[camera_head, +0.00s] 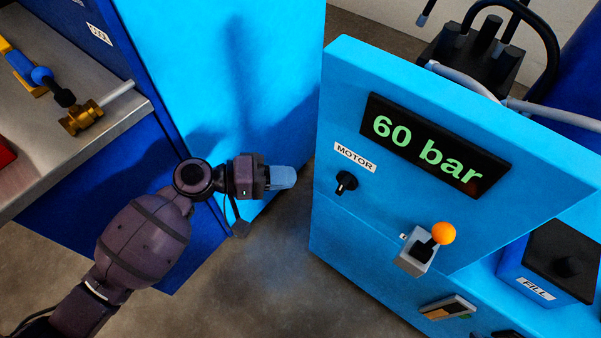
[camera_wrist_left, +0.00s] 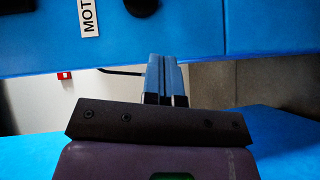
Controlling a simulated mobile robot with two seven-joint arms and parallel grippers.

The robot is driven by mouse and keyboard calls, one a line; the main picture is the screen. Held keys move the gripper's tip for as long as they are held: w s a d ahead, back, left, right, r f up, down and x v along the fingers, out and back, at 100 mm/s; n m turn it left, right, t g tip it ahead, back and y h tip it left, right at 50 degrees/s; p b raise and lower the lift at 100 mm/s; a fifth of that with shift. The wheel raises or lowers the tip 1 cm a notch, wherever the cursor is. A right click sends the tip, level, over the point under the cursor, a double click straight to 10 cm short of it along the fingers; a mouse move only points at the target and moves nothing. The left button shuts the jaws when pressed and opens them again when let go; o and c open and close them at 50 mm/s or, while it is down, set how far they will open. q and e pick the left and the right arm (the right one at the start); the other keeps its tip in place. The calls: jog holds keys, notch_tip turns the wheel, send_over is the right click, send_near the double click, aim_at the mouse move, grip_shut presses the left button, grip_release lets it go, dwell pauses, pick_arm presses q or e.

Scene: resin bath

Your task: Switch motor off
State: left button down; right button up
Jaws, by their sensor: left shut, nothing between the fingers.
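The black motor knob (camera_head: 346,182) sits on the light blue panel (camera_head: 420,200), just below the white MOTOR label (camera_head: 355,157). My left gripper (camera_head: 284,177) is shut and empty. In the head view it appears to the left of the knob, with its fingers pointing toward the panel and a gap between. In the left wrist view the shut fingers (camera_wrist_left: 166,76) show below the knob (camera_wrist_left: 142,5), which is cut off by the top edge. Part of the MOTOR label (camera_wrist_left: 88,17) shows there too. My right gripper is not in view.
A display (camera_head: 431,145) reads 60 bar. Below it is an orange-tipped lever (camera_head: 444,233), and a FILL box (camera_head: 545,270) is at the right. A steel bench (camera_head: 70,140) with a brass valve (camera_head: 80,118) stands at the left. A tall blue surface (camera_head: 225,70) is behind my gripper.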

pick_arm(q)
jog(key=f+v, duration=0.1)
jog(key=v, duration=0.5)
jog(key=shift+r, duration=0.4)
jog(key=shift+s+a, duration=0.1)
